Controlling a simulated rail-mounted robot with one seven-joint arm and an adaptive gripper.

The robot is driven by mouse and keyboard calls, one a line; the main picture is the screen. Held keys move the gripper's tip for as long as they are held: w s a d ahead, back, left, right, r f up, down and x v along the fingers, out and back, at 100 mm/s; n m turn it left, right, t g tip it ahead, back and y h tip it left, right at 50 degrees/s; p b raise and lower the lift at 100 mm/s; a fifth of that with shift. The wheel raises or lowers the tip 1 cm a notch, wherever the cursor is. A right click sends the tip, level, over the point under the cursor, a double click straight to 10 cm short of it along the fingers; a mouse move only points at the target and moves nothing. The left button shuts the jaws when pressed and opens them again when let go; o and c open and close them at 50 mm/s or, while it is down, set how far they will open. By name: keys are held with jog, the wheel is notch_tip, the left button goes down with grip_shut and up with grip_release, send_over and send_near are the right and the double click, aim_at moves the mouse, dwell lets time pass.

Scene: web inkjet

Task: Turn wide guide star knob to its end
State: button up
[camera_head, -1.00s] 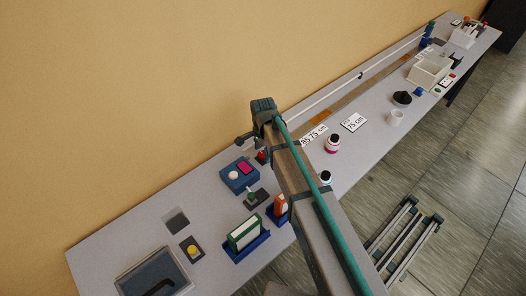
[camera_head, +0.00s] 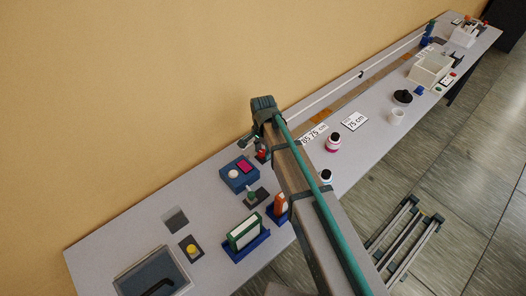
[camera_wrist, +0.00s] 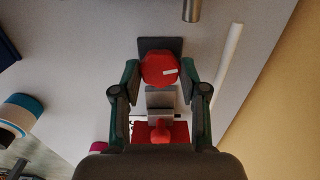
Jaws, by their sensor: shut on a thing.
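The red star knob (camera_wrist: 158,69) with a white mark sits on a dark square base in the upper middle of the wrist view. The mark lies nearly level, to the right of the knob's middle. My gripper (camera_wrist: 159,73) has one finger on each side of the knob and is shut on it.
A smaller red part (camera_wrist: 160,132) lies between the gripper's fingers and palm in the wrist view. A white rod (camera_wrist: 228,65) runs on the right.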

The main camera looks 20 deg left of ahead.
jog(key=n+b, duration=0.2)
jog(key=n, duration=0.5)
jog(key=n+b, duration=0.1)
jog(key=n, duration=0.5)
jog(key=shift+n, duration=0.4)
jog(key=n, duration=0.6)
jog(key=shift+b, duration=0.3)
jog(key=n, duration=0.6)
jog(key=shift+n, duration=0.3)
jog(key=o, duration=1.1)
jog(key=shift+o, duration=0.2)
jog(key=shift+r, duration=0.1)
